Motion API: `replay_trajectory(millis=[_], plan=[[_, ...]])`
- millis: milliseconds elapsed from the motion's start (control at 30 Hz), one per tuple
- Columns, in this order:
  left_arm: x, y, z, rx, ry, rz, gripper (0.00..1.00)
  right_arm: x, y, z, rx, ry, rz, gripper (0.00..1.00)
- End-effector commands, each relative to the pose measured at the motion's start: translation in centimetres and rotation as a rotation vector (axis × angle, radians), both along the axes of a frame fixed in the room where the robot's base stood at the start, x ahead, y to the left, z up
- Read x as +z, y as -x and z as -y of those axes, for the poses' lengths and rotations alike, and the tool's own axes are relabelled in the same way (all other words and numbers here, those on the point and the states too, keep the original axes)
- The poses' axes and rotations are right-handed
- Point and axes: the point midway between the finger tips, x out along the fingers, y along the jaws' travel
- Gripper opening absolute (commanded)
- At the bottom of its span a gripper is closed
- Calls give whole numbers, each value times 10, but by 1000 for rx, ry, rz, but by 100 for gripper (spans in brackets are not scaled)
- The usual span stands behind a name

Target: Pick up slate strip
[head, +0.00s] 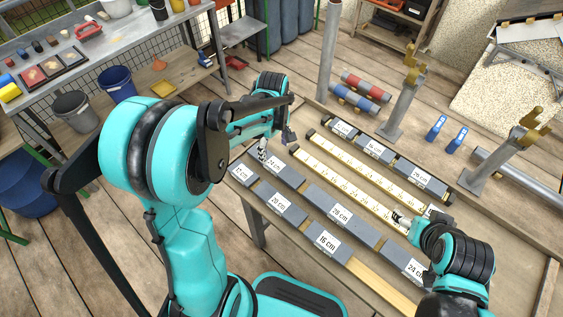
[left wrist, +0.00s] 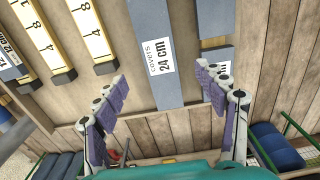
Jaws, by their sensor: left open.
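Grey slate strips with white length labels lie in rows on the table. A strip marked "24 cm covers" (left wrist: 153,42) runs between my open left fingers (left wrist: 160,95) in the left wrist view; the fingers appear apart from it. In the head view my left gripper (head: 263,153) hangs at the left end of that strip (head: 287,175). Other strips include a 28 cm one (head: 325,200), a 20 cm one (head: 282,204) and a 16 cm one (head: 318,243). My right gripper (head: 398,216) is near the right end of a yellow rule; its jaw opening is unclear.
Yellow measuring rules (head: 338,177) lie between the slate rows. Behind them is a rear row of strips (head: 373,152). Metal posts (head: 398,110), blue clamps (head: 437,127) and red-blue rolls (head: 355,98) stand or lie beyond. A bench with buckets (head: 117,83) is at left.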

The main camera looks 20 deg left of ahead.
Motion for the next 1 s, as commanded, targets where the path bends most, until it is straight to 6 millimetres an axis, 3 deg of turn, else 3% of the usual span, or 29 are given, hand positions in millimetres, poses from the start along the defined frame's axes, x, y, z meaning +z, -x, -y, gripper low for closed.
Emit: replay_trajectory(millis=[567,833,1000], plan=[[-73,-3,-1,2,0,0,72,-38,0,0,0,0,0,67],[-76,-2,0,1,0,0,72,-37,0,0,0,0,0,67],[-75,-2,0,1,0,0,27,-37,0,0,0,0,0,67]])
